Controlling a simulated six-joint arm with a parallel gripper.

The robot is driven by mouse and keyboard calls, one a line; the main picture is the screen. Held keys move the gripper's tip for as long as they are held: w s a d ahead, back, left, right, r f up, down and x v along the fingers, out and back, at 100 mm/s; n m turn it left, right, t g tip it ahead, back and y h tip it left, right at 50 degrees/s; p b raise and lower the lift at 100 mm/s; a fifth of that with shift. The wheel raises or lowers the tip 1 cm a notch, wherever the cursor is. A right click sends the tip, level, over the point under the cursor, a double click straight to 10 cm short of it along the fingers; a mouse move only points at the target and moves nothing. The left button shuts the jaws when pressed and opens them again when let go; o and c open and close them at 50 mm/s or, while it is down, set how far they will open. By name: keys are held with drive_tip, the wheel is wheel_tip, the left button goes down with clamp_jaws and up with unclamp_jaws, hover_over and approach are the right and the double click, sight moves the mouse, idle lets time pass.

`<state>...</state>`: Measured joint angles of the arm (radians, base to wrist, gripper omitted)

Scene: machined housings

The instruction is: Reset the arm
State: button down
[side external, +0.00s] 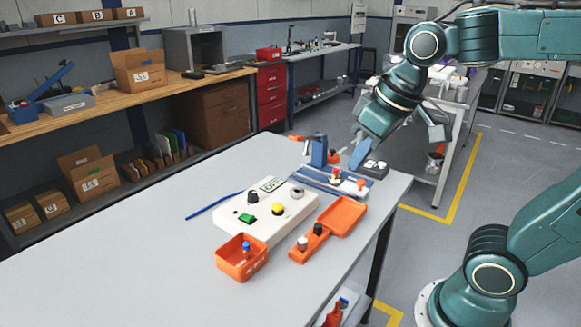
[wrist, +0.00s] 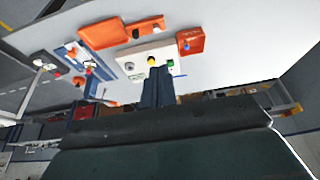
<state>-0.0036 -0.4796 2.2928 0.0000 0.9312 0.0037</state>
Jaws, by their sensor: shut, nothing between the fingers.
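My gripper (side external: 354,165) is shut and empty, its blue fingers pointing down over the far right end of the table. In the wrist view its shut fingers (wrist: 159,75) show in the middle, with nothing between them. The white housing (side external: 268,224) lies on the table, apart from my gripper, to its lower left in the side view. It has a small display, a yellow button, a green switch and round knobs. It also shows in the wrist view (wrist: 137,56), beyond the fingertips.
A blue fixture (side external: 319,150) and a dark two-knob block (side external: 373,168) stand close to my gripper. An orange bin (side external: 241,262), an orange tray (side external: 342,214) and a blue rod (side external: 213,206) surround the housing. The table's (side external: 110,265) near left is clear.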

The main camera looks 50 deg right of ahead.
drive_tip(key=s+f+t, duration=0.1)
drive_tip(key=s+f, duration=0.1)
drive_tip(key=s, duration=0.4)
drive_tip(key=shift+s+f, duration=0.15)
drive_tip(key=shift+s, duration=0.2)
idle(0.7)
